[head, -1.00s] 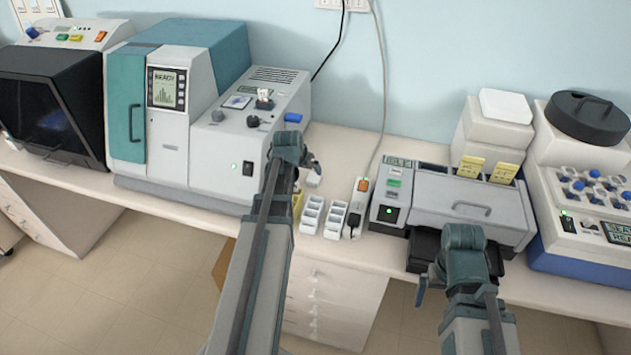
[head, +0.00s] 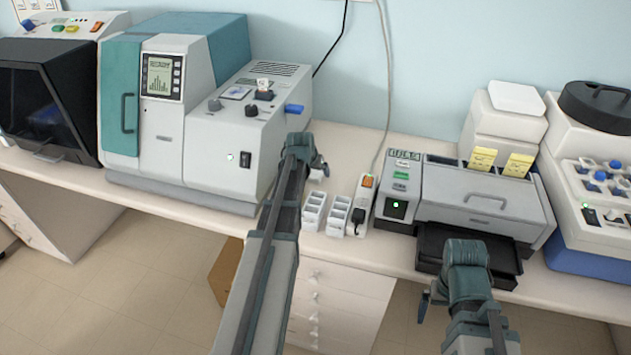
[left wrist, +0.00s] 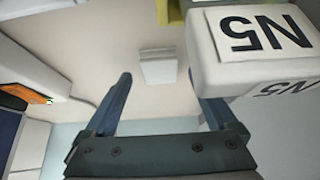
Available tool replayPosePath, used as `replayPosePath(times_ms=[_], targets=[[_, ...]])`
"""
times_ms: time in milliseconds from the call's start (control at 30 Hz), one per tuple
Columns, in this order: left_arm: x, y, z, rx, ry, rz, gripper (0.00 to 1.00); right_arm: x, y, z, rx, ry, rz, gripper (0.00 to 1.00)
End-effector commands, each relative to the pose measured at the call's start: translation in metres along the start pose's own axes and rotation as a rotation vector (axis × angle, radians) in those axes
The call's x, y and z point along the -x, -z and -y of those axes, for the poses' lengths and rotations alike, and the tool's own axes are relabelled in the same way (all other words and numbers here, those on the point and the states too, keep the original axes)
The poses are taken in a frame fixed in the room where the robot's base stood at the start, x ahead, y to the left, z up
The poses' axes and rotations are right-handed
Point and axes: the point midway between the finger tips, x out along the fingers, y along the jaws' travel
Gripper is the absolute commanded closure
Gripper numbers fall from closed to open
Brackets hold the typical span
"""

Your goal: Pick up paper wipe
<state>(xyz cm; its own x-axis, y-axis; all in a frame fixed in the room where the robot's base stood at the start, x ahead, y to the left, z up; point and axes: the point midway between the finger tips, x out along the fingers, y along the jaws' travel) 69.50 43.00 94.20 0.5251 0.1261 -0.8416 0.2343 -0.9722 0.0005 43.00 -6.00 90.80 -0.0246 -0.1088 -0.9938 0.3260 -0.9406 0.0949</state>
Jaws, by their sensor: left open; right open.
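A small white stack that looks like the paper wipe (left wrist: 157,68) lies on the pale bench top in the left wrist view. It appears between and beyond the fingertips of my left gripper (left wrist: 160,80), which is open with nothing between its fingers. In the head view my left gripper (head: 320,168) is low over the bench, right of the large grey and teal machine, and I cannot make out the wipe there. My right gripper (head: 424,303) is in front of the bench edge, partly hidden by its own arm, and holds nothing I can see.
A white block marked N5 (left wrist: 253,48) sits close beside one left finger. White slotted racks (head: 325,214) and a power strip (head: 361,203) stand right of my left arm. A grey machine (head: 480,200) with a black tray (head: 508,268) stands further right.

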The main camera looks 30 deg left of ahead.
Motion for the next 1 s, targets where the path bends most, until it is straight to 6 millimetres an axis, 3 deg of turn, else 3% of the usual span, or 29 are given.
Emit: replayPosePath(times_ms=[67,300,800,1000], targets=[[-0.012,-0.0014,0.0001,0.0,0.0,0.0,0.09,-0.0108,0.0006,0.001,0.0,0.0,0.0,0.0],[-0.0106,-0.0002,-0.0002,-0.001,0.0,0.0,0.09,-0.009,0.0005,0.0009,0.0,0.0,0.0,0.0],[-0.0105,-0.0004,-0.0001,-0.001,0.0,0.0,0.96,-0.009,0.0005,0.0009,0.0,0.0,0.0,0.0],[-0.0104,-0.0003,-0.0001,-0.001,0.0,0.0,1.0,-0.0088,0.0005,0.0009,0.0,0.0,0.0,0.0]])
